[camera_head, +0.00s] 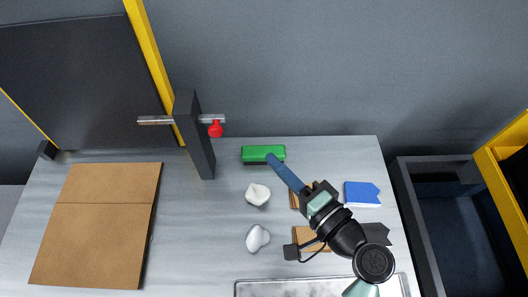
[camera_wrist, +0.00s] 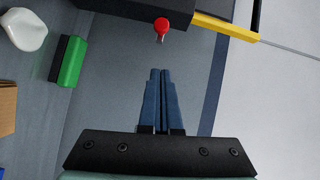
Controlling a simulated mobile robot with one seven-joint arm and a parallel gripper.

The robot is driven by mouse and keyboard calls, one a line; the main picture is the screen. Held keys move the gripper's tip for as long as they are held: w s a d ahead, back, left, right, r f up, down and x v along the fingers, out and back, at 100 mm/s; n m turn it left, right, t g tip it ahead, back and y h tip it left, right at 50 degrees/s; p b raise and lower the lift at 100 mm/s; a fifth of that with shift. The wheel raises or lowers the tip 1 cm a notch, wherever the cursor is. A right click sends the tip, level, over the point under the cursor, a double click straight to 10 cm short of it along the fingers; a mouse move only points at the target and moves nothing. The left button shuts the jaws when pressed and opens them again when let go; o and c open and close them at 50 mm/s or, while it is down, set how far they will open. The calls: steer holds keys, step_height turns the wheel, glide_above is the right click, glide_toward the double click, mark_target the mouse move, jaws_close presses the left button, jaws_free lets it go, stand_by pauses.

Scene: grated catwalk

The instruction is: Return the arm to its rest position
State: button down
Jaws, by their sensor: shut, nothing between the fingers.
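My arm reaches up from the lower right over the grey table in the head view. My gripper (camera_head: 272,160) has blue fingers that lie together, pointing up and left, with the tips in front of the green block (camera_head: 262,153). In the wrist view my gripper (camera_wrist: 160,75) shows its two fingers side by side with nothing between them. The green block (camera_wrist: 69,61) is to their left there, apart from the fingers. I cannot tell the height of the fingertips above the table.
A dark post (camera_head: 195,140) with a metal bar and red knob (camera_head: 215,130) stands left of my gripper. White lumps (camera_head: 257,194), a blue piece (camera_head: 361,193) and brown blocks (camera_head: 310,238) lie around my arm. A metal tray (camera_head: 250,288) is in front, a brown board (camera_head: 97,225) left.

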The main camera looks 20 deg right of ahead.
steer(key=shift+s+d+r, duration=0.1)
steer(key=shift+s, duration=0.35)
steer(key=w+a+r+n+t+h, duration=0.1)
steer(key=w+a+r+n, duration=0.2)
steer(key=r, duration=0.4)
steer(key=w+r+n, duration=0.3)
steer(key=w+r, duration=0.2)
steer(key=r, duration=0.3)
steer(key=w+a+r+n+t+h, duration=0.1)
steer(key=w+a+r+n, duration=0.2)
steer(key=r, duration=0.4)
steer(key=s+a+r+n+t+h, duration=0.1)
steer(key=s+a+r+t, duration=0.1)
steer(key=r, duration=0.7)
steer(key=s+a+r+n+t, duration=0.2)
steer(key=s+a+r+t, duration=0.1)
steer(key=r, duration=0.7)
steer(key=s+a+r+n+t+h, duration=0.1)
steer(key=s+r+t, duration=0.3)
steer(key=r, duration=0.6)
steer(key=shift+s+a+n+h, duration=0.3)
steer(key=shift+s+a, duration=0.4)
steer(key=shift+a, duration=0.05)
